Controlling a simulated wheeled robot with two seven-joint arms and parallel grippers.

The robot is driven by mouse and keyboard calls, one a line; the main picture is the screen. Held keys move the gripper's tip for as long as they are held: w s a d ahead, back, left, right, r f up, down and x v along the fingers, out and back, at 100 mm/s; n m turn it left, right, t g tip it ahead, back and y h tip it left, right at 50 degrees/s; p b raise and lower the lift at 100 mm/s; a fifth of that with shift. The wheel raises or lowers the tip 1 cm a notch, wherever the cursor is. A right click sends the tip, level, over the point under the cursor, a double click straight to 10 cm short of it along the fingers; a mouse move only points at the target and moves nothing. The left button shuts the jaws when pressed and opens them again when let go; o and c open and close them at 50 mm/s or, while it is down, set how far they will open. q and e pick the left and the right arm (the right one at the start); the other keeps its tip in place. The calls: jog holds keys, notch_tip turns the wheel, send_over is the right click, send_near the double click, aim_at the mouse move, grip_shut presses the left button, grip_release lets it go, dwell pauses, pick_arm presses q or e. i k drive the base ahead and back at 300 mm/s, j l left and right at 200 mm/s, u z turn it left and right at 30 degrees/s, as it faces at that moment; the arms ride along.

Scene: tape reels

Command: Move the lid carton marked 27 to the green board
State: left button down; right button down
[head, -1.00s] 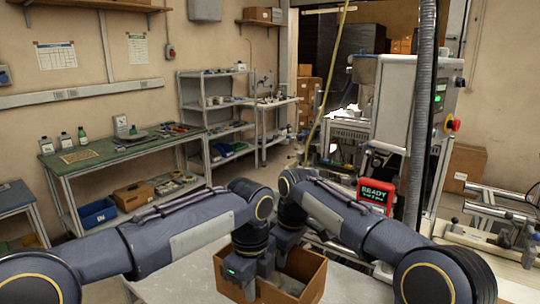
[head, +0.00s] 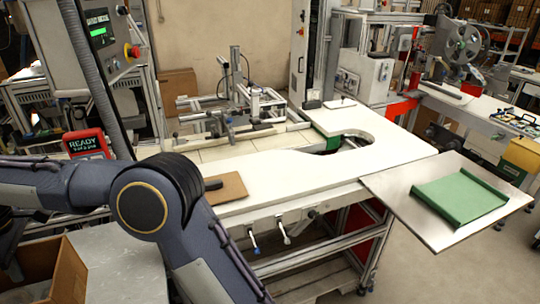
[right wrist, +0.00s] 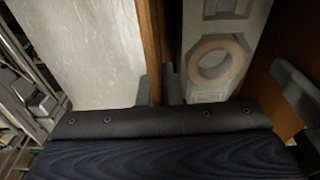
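An open brown carton (head: 68,275) stands on a pale grey surface at the lower left of the head view, cut off by the frame edge. No number on it is readable. In the right wrist view its wall (right wrist: 150,45) runs between the two dark fingers of my right gripper (right wrist: 159,88), which appear closed on it. Grey parts, one with a pale ring (right wrist: 216,60), lie inside. A grey piece (right wrist: 295,92), possibly my left gripper, is at the opposite wall; its fingers are unclear. The green board (head: 460,197) lies on a metal plate at the right, bare.
A white worktop (head: 290,165) with a cutout lies between carton and board. A brown board with a dark handle (head: 226,188) lies on its near left edge. The metal plate (head: 400,190) juts from its right end.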

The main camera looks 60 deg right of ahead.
aim_at(459, 195)
jog(key=k+z, duration=0.3)
jog(key=k+l+z, duration=0.1)
jog(key=z, duration=0.25)
jog(key=k+z, duration=0.1)
jog(key=z, duration=1.6)
jog(key=i+z, duration=0.2)
jog(key=z, duration=0.25)
jog(key=i+z, duration=0.15)
jog(key=z, duration=0.3)
jog(key=i+j+z, duration=0.15)
jog(key=z, duration=0.3)
jog(key=i+j, duration=1)
jog(key=j, duration=0.2)
